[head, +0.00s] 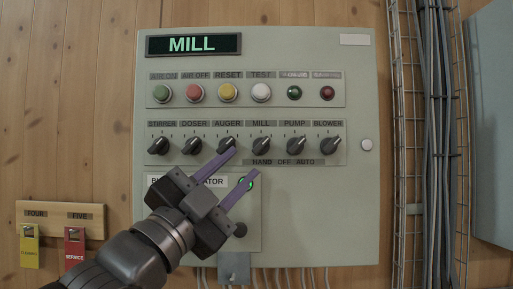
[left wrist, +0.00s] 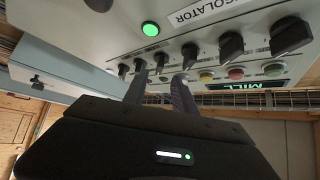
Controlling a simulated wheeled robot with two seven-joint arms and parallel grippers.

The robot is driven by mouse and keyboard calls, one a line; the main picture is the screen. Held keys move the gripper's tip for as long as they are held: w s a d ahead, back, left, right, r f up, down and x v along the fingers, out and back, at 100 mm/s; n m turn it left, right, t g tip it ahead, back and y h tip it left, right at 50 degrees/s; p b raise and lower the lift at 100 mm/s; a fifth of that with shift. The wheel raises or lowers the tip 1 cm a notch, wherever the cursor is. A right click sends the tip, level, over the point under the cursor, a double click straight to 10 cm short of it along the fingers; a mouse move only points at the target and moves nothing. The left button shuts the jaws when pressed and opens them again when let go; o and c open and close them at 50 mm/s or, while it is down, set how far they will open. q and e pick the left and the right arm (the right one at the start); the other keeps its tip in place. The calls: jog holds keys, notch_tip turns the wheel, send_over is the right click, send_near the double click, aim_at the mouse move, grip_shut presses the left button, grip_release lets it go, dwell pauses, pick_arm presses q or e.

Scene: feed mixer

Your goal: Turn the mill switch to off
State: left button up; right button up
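The mill switch (head: 261,145) is a black rotary knob under the MILL label, in the lower row of knobs on the grey panel. Its grip looks slanted; I cannot read its position surely against the HAND OFF AUTO strip (head: 284,162). My left gripper (head: 243,165) is open and empty, its two purple-grey fingers apart, just below and left of the mill switch in the head view. In the left wrist view the fingers (left wrist: 160,92) point at the knob row, with what seems the mill knob (left wrist: 161,60) lined up between them, apart from it. My right gripper is not in view.
Close by are the auger knob (head: 227,145) and pump knob (head: 295,145). Coloured buttons (head: 228,93) run above, and a MILL display (head: 193,44) tops the panel. The isolator plate (head: 160,182) with a green light (left wrist: 150,29) lies below. Tags (head: 75,247) hang at left, cables (head: 430,130) at right.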

aim_at(257, 150)
pick_arm(q)
jog(key=p+x, duration=0.2)
jog(key=x, duration=0.3)
jog(key=shift+w+d+r, duration=0.1)
jog(key=shift+w+r, duration=0.1)
jog(key=shift+w+d+r+p, duration=0.15)
jog(key=shift+w+d+p, duration=0.15)
jog(key=shift+w+p, duration=0.15)
grip_shut()
